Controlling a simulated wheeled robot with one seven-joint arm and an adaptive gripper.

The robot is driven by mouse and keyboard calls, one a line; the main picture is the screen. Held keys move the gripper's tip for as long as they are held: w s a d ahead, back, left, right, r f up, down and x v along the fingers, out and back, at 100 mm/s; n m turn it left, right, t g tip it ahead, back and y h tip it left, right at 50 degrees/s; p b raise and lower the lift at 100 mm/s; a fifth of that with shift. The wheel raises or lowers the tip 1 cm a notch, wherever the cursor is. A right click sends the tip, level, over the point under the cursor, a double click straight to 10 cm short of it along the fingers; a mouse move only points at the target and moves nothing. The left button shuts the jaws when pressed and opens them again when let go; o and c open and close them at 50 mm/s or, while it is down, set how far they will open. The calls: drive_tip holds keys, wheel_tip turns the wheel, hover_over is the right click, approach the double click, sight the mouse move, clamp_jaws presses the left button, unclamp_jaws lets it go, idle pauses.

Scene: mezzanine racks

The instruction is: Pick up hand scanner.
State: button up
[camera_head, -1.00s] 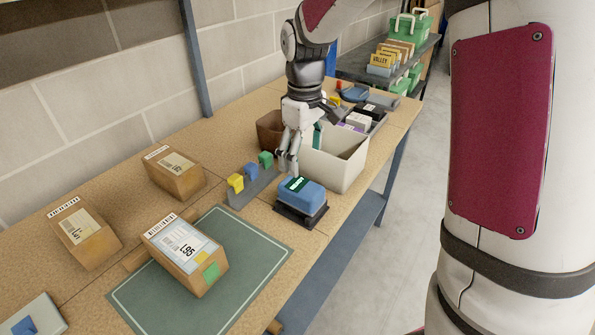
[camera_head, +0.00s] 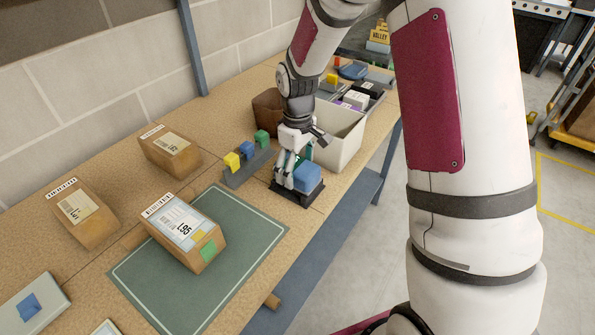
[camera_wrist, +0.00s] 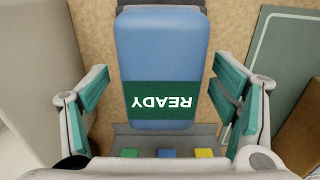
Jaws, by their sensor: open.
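The hand scanner appears to be the blue, rounded device (camera_head: 309,177) resting on a black base (camera_head: 312,195) on the workbench. In the wrist view the blue scanner (camera_wrist: 160,50) fills the middle, with a green label reading READY. My gripper (camera_head: 290,182) is open and points down over it. In the wrist view the green-padded fingers stand on either side of the scanner, with visible gaps on both sides. In the head view my gripper hides part of the scanner.
A grey rack (camera_head: 238,179) with yellow, blue and green blocks stands just left of the scanner. An off-white bin (camera_head: 346,149) is behind. A labelled carton (camera_head: 186,232) lies on the green mat (camera_head: 245,262) in front. The bench edge is close on the right.

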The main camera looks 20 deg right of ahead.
drive_tip(key=shift+f, duration=1.45)
drive_tip(key=shift+c, duration=0.6)
drive_tip(key=c, duration=1.3)
drive_tip(key=shift+c, duration=0.3)
drive_tip(key=shift+r, duration=0.15)
